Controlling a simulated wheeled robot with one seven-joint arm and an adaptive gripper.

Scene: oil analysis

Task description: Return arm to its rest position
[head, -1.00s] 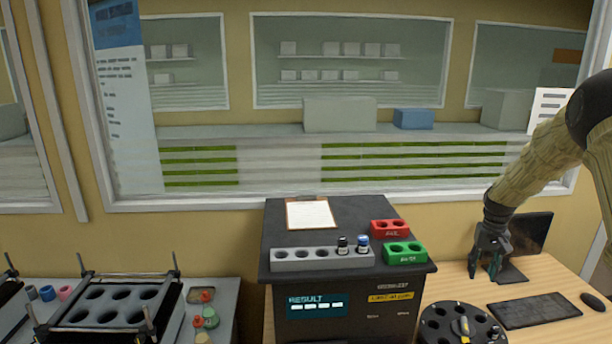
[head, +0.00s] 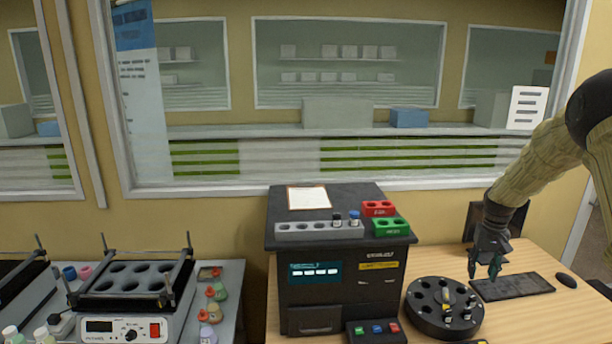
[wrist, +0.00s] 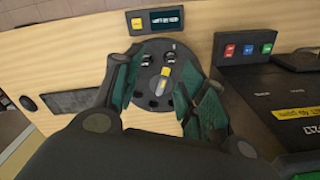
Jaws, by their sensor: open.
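My gripper (head: 484,268) hangs at the right in the head view, over the wooden table beside the black round carousel. Its fingers are apart with nothing between them. The wrist view shows the open green-tipped fingers (wrist: 158,90) with the carousel beyond them. The carousel (head: 420,315) has a yellow-marked centre and holds a few small vials. My arm reaches in from the right edge, bent downward.
A black analyser (head: 410,240) stands left of the gripper, with a grey vial rack (head: 290,229), a red block (head: 378,208) and a green block (head: 389,227) on top. A keyboard (head: 515,287) and mouse (head: 566,280) lie near the gripper. A heater (head: 125,308) stands at left.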

